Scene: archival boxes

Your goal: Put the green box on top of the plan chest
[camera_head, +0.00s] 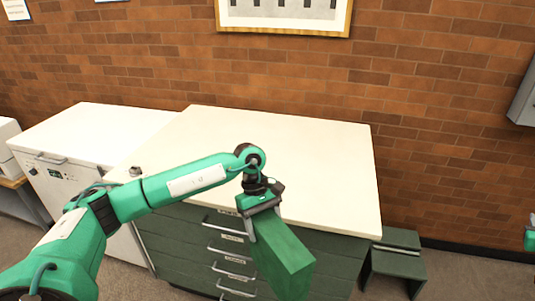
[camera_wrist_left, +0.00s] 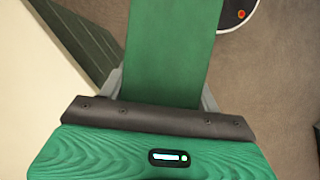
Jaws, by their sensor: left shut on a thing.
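The green box (camera_head: 284,262) is long and hangs tilted from my left gripper (camera_head: 262,212), which is shut on its upper end. In the left wrist view the box (camera_wrist_left: 170,50) runs away from between the fingers (camera_wrist_left: 160,100). The plan chest (camera_head: 300,155) has a bare cream top and dark green drawers with metal handles. In the head view, the box overlaps the drawer fronts and its lower end is below the top's front edge. The chest also shows at the left of the wrist view (camera_wrist_left: 25,95). My right gripper cannot be made out.
A white cabinet (camera_head: 85,135) stands left of the chest. A dark green step stool (camera_head: 398,250) stands on the floor to its right. A brick wall (camera_head: 170,60) with a framed picture (camera_head: 284,15) is behind. The chest's top is clear.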

